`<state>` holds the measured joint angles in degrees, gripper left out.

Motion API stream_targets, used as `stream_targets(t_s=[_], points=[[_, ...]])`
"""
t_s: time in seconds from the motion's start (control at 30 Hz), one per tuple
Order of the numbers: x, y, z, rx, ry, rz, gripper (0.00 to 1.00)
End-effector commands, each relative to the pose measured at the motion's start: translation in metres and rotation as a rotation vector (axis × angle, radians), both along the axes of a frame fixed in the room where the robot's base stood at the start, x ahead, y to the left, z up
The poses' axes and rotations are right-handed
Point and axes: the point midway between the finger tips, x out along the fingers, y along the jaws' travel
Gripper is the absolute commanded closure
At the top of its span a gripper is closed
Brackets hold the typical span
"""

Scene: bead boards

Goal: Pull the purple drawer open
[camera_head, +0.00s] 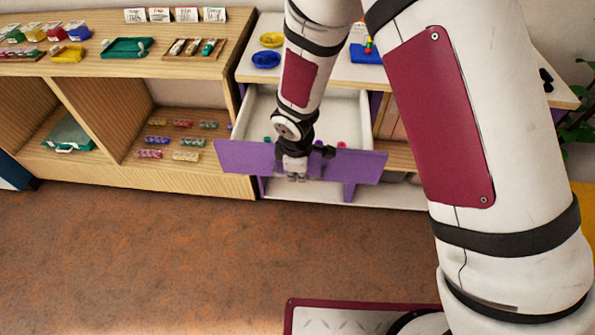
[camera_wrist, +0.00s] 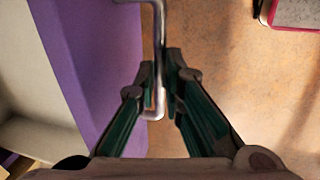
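The purple drawer (camera_head: 350,167) stands pulled out from the white-topped cabinet, and its pale inside shows behind the purple front. In the wrist view the purple front (camera_wrist: 100,60) runs down the left side, with a metal bar handle (camera_wrist: 159,25) standing off it. My gripper (camera_head: 296,172) is at the outer side of the drawer front, near its middle. In the wrist view my gripper's (camera_wrist: 161,75) two green and dark fingers lie on either side of the handle bar and close on it. The exact contact is partly hidden by the fingers.
A few small coloured pieces (camera_head: 342,144) lie in the drawer. Blue (camera_head: 265,60) and yellow (camera_head: 271,39) dishes stand on the cabinet top. A wooden shelf (camera_head: 200,90) with trays is to the left. The brown floor (camera_head: 150,250) before the drawer is clear.

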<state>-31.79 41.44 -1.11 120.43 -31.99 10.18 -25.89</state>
Motion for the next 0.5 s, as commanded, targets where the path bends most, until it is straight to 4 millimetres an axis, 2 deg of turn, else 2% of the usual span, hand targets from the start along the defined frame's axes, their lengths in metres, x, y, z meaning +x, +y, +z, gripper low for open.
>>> stream_targets(t_s=[0.03, 0.1, 0.37, 0.5], points=[[-0.0004, -0.0003, -0.0004, -0.001, 0.001, 0.001, 0.82], [-0.0004, -0.0002, -0.0004, -0.001, 0.001, 0.001, 0.70], [-0.0002, 0.0000, 0.0000, 0.000, 0.001, 0.000, 0.70], [-0.0009, 0.0007, 0.0070, 0.002, -0.001, -0.001, 0.70]])
